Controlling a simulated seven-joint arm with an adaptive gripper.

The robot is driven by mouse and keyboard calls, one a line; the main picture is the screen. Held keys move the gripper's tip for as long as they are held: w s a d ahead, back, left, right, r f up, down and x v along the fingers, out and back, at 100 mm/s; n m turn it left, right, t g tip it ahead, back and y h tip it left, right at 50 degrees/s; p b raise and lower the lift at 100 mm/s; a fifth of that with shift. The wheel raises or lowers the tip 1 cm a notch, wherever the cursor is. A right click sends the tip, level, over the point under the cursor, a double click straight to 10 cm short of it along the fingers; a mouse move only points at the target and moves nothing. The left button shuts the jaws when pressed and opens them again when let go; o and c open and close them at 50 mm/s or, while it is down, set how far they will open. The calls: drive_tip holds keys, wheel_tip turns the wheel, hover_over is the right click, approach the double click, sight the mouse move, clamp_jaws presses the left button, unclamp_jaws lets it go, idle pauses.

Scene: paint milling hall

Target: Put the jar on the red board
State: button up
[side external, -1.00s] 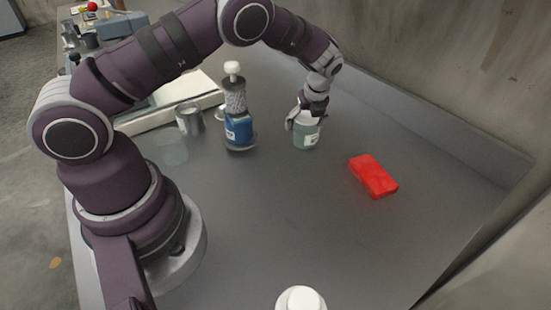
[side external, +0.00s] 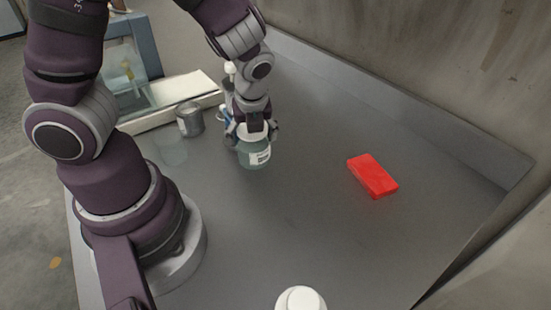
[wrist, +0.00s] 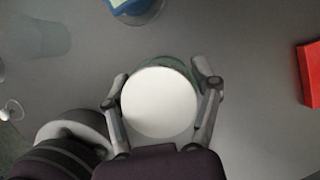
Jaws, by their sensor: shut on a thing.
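The jar (side external: 254,157) is greenish glass with a white lid and a pale label. My gripper (side external: 252,133) is shut on it from above, and the jar hangs upright. How high it is above the bench is hard to judge. In the wrist view, the white lid (wrist: 158,102) sits between the two fingers of my gripper (wrist: 161,98). The red board (side external: 372,176) lies flat on the bench, to the right of the jar and apart from it. Its edge also shows at the right of the wrist view (wrist: 311,73).
A blue bottle (wrist: 133,5) stands close behind the jar, mostly hidden by my gripper in the side view. A metal can (side external: 190,119) stands to the left. A white-capped container (side external: 300,299) is at the front. The bench (side external: 310,190) between jar and board is clear.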

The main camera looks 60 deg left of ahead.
drive_tip(key=shift+s+d, duration=0.15)
drive_tip(key=shift+s, duration=0.15)
drive_tip(key=w+d+r+m+t+h, duration=0.2)
drive_tip(key=d+m+t+h, duration=0.15)
drive_tip(key=d+m, duration=0.85)
drive_tip(key=m, duration=0.2)
approach(386, 183)
drive_tip(key=shift+w+a+g+h, duration=0.2)
drive_tip(key=shift+w+g+h, duration=0.05)
drive_tip(key=shift+w, duration=0.3)
drive_tip(key=shift+w+a+g+h, duration=0.2)
drive_tip(key=shift+w, duration=0.4)
drive_tip(key=shift+f, duration=1.65)
drive_tip(key=shift+f, duration=0.1)
drive_tip(key=o, duration=1.2)
drive_tip(key=shift+o, duration=0.2)
